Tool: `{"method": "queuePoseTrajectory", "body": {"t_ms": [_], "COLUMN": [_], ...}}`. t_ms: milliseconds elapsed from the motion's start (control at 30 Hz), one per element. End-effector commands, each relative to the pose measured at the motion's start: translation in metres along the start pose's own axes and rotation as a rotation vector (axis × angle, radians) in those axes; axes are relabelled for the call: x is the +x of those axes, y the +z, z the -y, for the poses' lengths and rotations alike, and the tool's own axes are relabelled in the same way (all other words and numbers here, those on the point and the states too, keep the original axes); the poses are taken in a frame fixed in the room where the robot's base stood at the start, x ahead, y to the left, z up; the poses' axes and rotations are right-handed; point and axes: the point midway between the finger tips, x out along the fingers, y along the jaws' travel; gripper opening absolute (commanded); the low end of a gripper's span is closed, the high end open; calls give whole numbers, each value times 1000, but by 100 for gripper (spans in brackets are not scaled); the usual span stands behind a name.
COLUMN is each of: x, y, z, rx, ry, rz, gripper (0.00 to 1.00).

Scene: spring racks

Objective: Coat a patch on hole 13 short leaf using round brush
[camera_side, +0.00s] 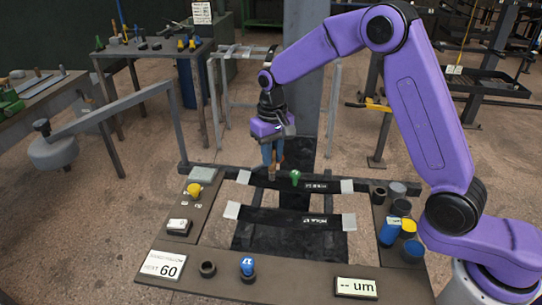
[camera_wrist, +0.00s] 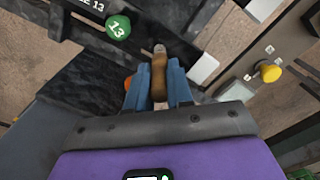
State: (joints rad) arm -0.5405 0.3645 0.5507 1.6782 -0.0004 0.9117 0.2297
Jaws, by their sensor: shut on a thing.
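My gripper (camera_side: 272,160) is shut on a brown-handled tool, which appears to be the round brush (camera_wrist: 158,72). Its grey metal end points away from the wrist; I cannot make out the bristles. The brush is above the left part of the upper dark leaf (camera_side: 265,181); I cannot tell whether it touches. That leaf's printed label is partly readable in the wrist view as ending in 13. A green round marker numbered 13 (camera_wrist: 118,28) stands on it, right of the gripper in the side view (camera_side: 295,178). A second dark leaf (camera_side: 280,217) lies nearer the camera.
Pale clamps hold the leaf ends. Black, blue and yellow pots (camera_side: 408,228) stand on the right rail. A yellow knob (camera_side: 194,190) is on the left rail. The front rail has a blue 17 marker (camera_side: 247,265), a 60 sign (camera_side: 163,267) and a display (camera_side: 356,287).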

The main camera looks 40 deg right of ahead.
Motion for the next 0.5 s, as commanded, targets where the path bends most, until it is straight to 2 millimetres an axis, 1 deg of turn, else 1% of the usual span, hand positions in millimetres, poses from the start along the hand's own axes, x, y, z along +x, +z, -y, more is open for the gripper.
{"method": "queuePoseTrajectory", "body": {"t_ms": [133, 500], "x": [0, 0], "y": [-10, 15], "z": [-10, 13], "rx": [3, -2], "ry": [1, 0], "rz": [1, 2], "gripper": [0, 0]}}
